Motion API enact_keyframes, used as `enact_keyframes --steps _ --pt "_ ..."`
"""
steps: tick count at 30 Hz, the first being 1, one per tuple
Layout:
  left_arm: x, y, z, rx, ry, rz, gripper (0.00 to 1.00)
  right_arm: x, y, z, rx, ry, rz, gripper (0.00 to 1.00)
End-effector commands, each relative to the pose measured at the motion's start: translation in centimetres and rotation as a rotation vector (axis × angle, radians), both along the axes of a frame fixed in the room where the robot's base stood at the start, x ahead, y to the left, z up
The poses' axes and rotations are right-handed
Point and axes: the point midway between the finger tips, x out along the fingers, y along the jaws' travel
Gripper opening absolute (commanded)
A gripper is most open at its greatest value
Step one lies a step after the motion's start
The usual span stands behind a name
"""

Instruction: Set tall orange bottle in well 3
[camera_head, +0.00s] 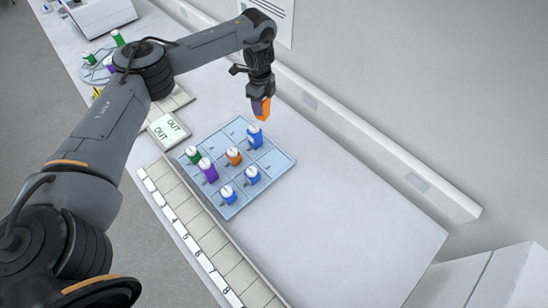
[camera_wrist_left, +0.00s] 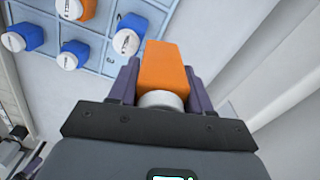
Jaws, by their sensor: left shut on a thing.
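My left gripper (camera_head: 261,98) is shut on a tall orange bottle (camera_head: 262,110), held in the air near the far edge of the blue gridded tray (camera_head: 275,172). In the left wrist view the orange bottle (camera_wrist_left: 165,65) sits between the two fingers, its white cap (camera_wrist_left: 160,99) towards the palm. My right gripper is not in view.
The tray holds a green bottle (camera_head: 193,154), a purple bottle (camera_head: 208,171), a short orange bottle (camera_head: 233,156) and several blue bottles (camera_head: 254,137). The bench (camera_head: 350,220) to the right is clear; the wall is behind.

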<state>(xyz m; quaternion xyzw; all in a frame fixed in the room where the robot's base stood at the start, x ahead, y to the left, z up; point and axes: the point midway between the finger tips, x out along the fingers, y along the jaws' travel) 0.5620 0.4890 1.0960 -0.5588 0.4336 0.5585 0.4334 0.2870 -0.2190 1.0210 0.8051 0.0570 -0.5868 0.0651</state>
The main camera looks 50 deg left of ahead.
Motion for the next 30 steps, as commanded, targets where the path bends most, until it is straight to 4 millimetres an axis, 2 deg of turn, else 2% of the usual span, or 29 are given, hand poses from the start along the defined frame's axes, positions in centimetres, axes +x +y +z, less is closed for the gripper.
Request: enact_keyframes --steps 1,5,9,12,16,19,23,26,30 --pt "0.4 -2.8 0.9 -0.003 0.003 -0.023 0.18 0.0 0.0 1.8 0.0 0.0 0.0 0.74" --pt "0.8 -9.0 1.1 -0.003 0.004 -0.069 0.18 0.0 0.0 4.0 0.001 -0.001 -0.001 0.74" --pt "0.1 -15.1 1.2 -0.004 0.003 -0.142 0.18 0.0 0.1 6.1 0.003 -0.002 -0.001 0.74" --pt "-0.9 -18.8 1.0 -0.003 0.004 -0.198 0.18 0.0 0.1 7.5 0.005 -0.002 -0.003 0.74" --pt "-2.4 -22.1 0.6 -0.003 0.004 -0.242 0.18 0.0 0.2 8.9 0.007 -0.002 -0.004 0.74" --pt "-3.2 -23.0 -0.1 -0.002 0.004 -0.25 0.18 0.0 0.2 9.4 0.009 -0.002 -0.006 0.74" --pt "-3.8 -22.7 -1.0 -0.001 0.003 -0.252 0.18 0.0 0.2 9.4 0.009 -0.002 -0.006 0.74" --pt "-4.1 -21.5 -2.0 0.0 0.004 -0.249 0.18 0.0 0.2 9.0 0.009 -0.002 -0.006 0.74" --pt "-4.4 -18.8 -3.8 0.0 0.004 -0.246 0.18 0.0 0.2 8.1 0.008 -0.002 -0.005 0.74"
